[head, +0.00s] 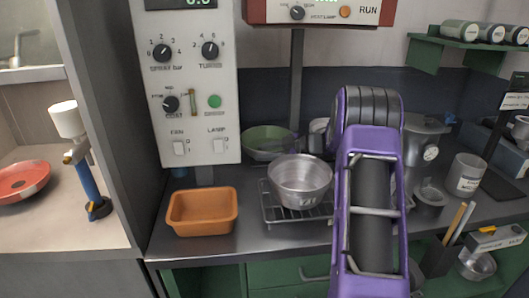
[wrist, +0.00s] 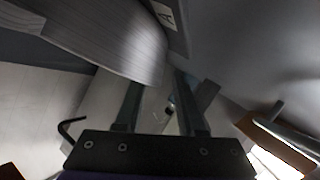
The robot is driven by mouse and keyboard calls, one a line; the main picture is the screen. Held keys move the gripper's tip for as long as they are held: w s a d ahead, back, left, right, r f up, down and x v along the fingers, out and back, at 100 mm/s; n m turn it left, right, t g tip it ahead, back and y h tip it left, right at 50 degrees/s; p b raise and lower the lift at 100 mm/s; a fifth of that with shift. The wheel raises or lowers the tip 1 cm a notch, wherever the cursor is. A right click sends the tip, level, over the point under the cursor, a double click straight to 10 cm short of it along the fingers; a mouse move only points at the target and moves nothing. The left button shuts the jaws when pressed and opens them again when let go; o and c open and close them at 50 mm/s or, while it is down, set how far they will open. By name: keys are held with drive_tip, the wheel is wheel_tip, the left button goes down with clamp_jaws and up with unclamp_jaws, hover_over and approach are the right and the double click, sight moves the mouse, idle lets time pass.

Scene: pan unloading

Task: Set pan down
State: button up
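A round metal pan (head: 300,182) sits on a wire rack (head: 272,214) on the steel counter, level and just left of my arm in the head view. My arm hides its right side and any handle there. My gripper is hidden behind my arm in the head view. In the wrist view my gripper (wrist: 160,88) shows two dark fingers standing apart, with background visible between them and nothing clearly held. A large curved brushed-metal surface lies just beyond the fingertips at upper left; I cannot tell whether it is the pan.
An orange tray (head: 202,212) stands left of the rack, and a green bowl (head: 268,141) behind it. A control panel (head: 188,85) hangs at back left. Bare counter lies along the front edge.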

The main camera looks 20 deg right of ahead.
drive_tip(key=shift+r, duration=0.1)
drive_tip(key=shift+s+d+r, duration=0.15)
drive_tip(key=shift+d+r, duration=0.05)
drive_tip(key=shift+r, duration=0.05)
drive_tip(key=p+v, duration=0.5)
drive_tip(key=v, duration=0.5)
drive_tip(key=shift+s+d+r, duration=0.1)
drive_tip(key=shift+s+d, duration=0.1)
drive_tip(key=shift+s+d+p, duration=0.35)
